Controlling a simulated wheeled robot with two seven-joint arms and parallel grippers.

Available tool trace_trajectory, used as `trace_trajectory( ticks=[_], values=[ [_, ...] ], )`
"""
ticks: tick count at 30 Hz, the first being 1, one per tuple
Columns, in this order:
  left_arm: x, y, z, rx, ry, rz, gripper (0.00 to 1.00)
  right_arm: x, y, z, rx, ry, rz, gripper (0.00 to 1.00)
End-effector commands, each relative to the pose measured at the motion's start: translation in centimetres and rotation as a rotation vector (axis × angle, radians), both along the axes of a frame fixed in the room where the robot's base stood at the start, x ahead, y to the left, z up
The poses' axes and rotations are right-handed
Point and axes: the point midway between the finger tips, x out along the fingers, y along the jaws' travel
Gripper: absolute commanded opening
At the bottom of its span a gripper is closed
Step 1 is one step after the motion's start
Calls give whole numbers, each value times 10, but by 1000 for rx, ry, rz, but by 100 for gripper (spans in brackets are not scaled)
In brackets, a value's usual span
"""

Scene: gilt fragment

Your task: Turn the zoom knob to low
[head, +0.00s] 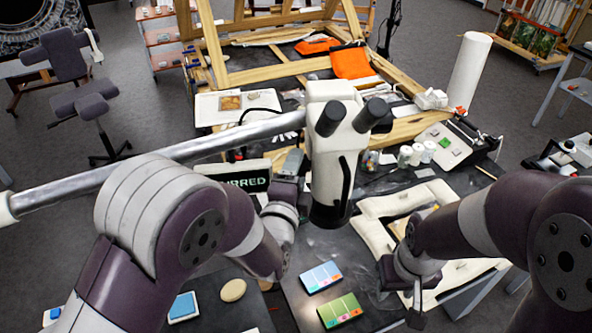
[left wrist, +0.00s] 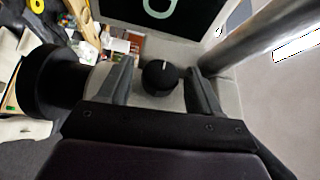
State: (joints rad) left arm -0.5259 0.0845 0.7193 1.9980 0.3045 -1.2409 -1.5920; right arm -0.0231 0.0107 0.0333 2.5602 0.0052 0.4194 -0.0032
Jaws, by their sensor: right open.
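The white microscope (head: 322,160) with two black eyepieces hangs from a silver boom over the dark table. In the left wrist view, the zoom knob (left wrist: 160,78) is a round black dial with a white mark pointing up in the picture. My left gripper (left wrist: 158,84) is open, with one finger on each side of the knob; I see gaps between fingers and knob. In the head view, my left gripper (head: 292,165) is beside the microscope body, and the knob is hidden there. My right gripper (head: 418,308) is open, low over the table's right side.
The silver boom (head: 200,147) crosses to the left.

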Motion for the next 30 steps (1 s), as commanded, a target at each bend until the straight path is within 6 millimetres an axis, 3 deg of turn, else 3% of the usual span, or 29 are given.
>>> trace_trajectory(
  ticks=[1,4,5,8,13,22,23,24,30],
  values=[
    [0,0,0,0,0,0,47,0,0,0,0,0,0,43],
    [0,0,0,0,0,0,14,0,0,0,0,0,0,43],
    [0,0,0,0,0,0,11,0,0,0,0,0,0,43],
    [0,0,3,-1,7,-1,11,0,0,3,0,0,0,43],
    [0,0,8,-17,115,0,11,0,0,26,0,-1,0,43],
    [0,0,3,-22,134,0,11,0,0,23,0,0,0,43],
    [0,0,3,-22,134,0,52,0,0,23,0,0,0,43],
    [0,0,3,-22,134,0,65,0,0,23,0,0,0,43],
    [0,0,2,-22,134,-1,67,0,0,23,0,0,0,43]
  ],
)
